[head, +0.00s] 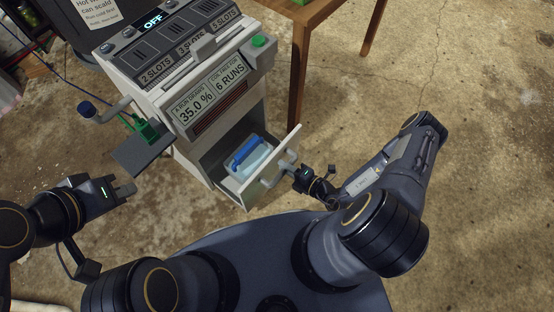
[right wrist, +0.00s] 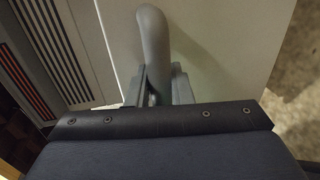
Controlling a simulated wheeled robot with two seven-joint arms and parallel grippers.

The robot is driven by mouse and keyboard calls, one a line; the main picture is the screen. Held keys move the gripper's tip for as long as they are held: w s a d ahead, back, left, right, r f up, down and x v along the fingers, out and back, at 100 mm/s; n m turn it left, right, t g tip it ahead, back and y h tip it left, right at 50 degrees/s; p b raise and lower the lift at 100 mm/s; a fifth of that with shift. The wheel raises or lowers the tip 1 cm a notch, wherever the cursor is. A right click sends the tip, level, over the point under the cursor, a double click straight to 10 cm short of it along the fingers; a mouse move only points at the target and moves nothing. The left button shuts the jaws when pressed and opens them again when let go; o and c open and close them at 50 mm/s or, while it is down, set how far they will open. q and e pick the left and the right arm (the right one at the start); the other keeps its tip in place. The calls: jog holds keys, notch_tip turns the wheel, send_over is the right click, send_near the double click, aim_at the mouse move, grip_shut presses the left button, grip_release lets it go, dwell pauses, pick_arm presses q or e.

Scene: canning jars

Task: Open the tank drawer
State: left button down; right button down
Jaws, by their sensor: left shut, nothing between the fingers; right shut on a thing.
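The tank drawer (head: 241,190) is at the bottom of the grey machine (head: 185,75) and stands pulled out in the head view. A light tank with a blue handle (head: 245,153) sits inside it. My right gripper (head: 290,169) is shut on the grey drawer handle (head: 269,179) at the drawer's front. In the right wrist view the curved handle (right wrist: 152,40) runs down between the fingers (right wrist: 158,88), against the pale drawer front (right wrist: 215,45). My left gripper (head: 128,188) is shut and empty, left of the machine and apart from it.
The machine's display reads OFF (head: 152,21). A dark side shelf (head: 143,155) with a green item (head: 147,129) juts out at its left. A wooden table (head: 301,45) stands behind right. Concrete floor (head: 480,180) is free at the right.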

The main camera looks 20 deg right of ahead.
jog(key=shift+s+d, duration=0.25)
jog(key=shift+s, duration=0.1)
jog(key=c, duration=1.3)
grip_release()
jog(key=shift+c, duration=0.2)
jog(key=p+v, duration=0.1)
jog(key=v, duration=0.6)
jog(key=shift+s+d+p, duration=0.25)
jog(key=shift+s+p, duration=0.1)
jog(key=shift+r, duration=0.1)
